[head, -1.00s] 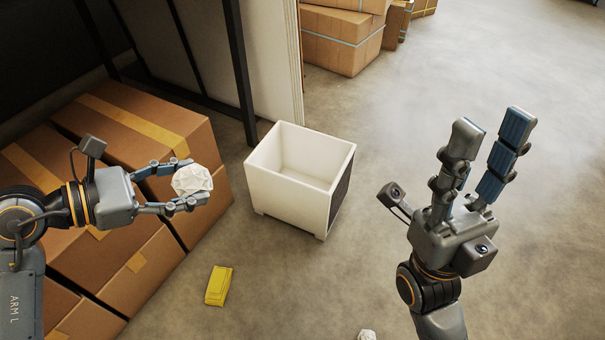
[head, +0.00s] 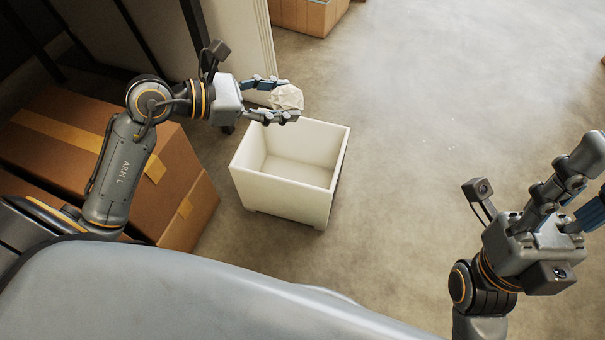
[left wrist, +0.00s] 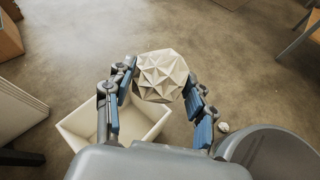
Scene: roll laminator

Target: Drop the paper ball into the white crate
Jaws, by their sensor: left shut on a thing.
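The white paper ball (head: 287,97) is held between the two fingers of my left gripper (head: 280,100), which is shut on it. In the head view it appears over the far rim of the white crate (head: 245,178). The crate stands open and looks empty. In the left wrist view the faceted paper ball (left wrist: 161,76) sits between the fingertips, with the crate (left wrist: 75,128) below and to the left, partly hidden by the gripper. My right gripper (head: 585,185) is at the right edge with its fingers apart and nothing between them.
Brown cardboard boxes (head: 165,190) are stacked left of the crate. A pale panel (head: 238,40) stands behind it, and another box (head: 318,14) is at the top. The floor right of the crate is clear.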

